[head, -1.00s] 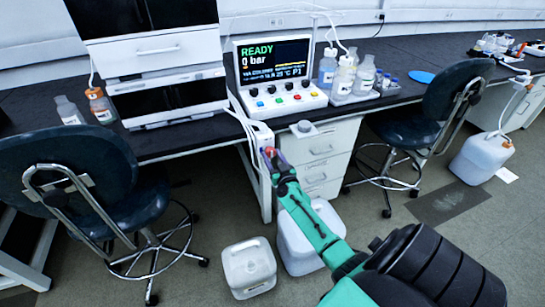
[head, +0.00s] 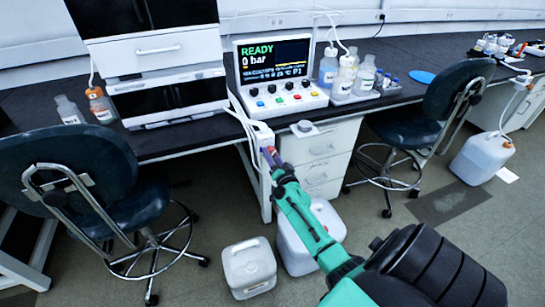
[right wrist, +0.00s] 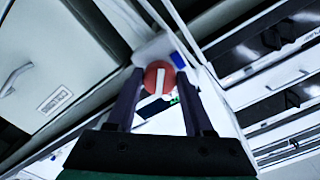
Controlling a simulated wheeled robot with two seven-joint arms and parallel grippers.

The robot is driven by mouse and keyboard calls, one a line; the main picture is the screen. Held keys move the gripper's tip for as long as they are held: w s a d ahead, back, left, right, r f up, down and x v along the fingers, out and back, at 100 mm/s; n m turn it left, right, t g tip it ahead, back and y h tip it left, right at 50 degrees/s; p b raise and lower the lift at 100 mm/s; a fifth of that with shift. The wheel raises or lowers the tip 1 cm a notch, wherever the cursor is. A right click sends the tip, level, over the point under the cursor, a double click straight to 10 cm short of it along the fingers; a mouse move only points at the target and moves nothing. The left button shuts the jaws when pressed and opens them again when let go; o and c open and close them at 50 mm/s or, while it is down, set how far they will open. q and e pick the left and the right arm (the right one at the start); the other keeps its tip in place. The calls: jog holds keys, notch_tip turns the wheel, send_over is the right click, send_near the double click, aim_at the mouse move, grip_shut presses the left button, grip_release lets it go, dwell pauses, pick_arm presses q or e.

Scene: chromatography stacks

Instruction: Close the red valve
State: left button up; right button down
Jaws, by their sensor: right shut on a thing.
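The red valve (right wrist: 150,73) is a round red knob with a white bar across its face, seen in the right wrist view. The bar runs nearly up and down in that picture. My right gripper (head: 271,156) reaches the white box at the bench front in the head view. Its two purple fingers lie on either side of the knob and are shut on it. In the head view the fingers mostly hide the knob. My left gripper is out of view.
A control unit (head: 282,99) on the bench reads READY and 0 bar. Bottles stand in a tray (head: 352,99) to its right. White jugs (head: 249,268) stand on the floor below. Two dark chairs (head: 105,165) flank the spot.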

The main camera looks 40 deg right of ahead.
jog(key=m+b, duration=0.1)
jog(key=m, duration=0.9)
jog(key=shift+a, duration=0.1)
dwell(0.4)
jog(key=shift+c, duration=1.5)
grip_release()
